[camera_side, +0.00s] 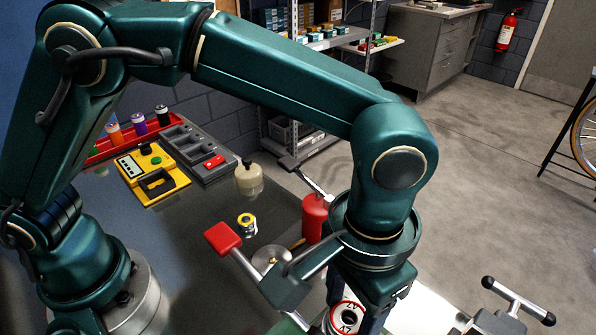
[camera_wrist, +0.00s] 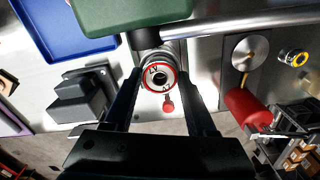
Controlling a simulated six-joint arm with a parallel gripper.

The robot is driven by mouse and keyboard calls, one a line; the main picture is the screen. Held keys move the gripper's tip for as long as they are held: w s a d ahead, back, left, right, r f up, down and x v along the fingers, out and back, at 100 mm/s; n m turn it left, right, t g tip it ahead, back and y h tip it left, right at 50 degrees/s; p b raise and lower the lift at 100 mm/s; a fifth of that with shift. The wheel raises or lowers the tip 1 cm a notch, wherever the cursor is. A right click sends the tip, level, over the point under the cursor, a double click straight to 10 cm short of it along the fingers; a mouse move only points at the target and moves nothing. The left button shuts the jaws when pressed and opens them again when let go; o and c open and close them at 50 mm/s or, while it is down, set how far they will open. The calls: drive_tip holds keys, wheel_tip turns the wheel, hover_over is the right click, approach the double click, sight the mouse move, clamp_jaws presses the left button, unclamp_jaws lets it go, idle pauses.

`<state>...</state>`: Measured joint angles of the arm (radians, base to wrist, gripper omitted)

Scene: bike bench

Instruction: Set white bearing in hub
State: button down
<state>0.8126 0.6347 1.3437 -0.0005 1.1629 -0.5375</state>
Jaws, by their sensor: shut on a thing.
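The white bearing (camera_side: 346,317), a white ring with a red edge and dark markings, is between my gripper's fingers at the bottom of the side view. It also shows in the wrist view (camera_wrist: 153,85), held face toward the camera. My gripper (camera_wrist: 161,80) is shut on it, one dark finger at each side. A round silver metal part (camera_wrist: 162,57), which looks like the hub, shows just behind the bearing's upper edge in the wrist view. The bearing and fingers hide most of it. I cannot tell whether the bearing touches it or is lined up with it.
A red-handled clamp (camera_side: 223,238), a metal disc (camera_side: 270,256), a yellow-ringed bearing (camera_side: 247,224) and a red cylinder (camera_side: 315,217) stand close left of my gripper. Green (camera_wrist: 130,12) and blue (camera_wrist: 62,28) trays lie near in the wrist view. A cream bottle (camera_side: 249,181) stands farther back.

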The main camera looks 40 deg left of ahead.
drive_tip(key=shift+f, duration=0.5)
drive_tip(key=c, duration=0.5)
unclamp_jaws()
wheel_tip(320, 180, up, 11)
idle(0.8)
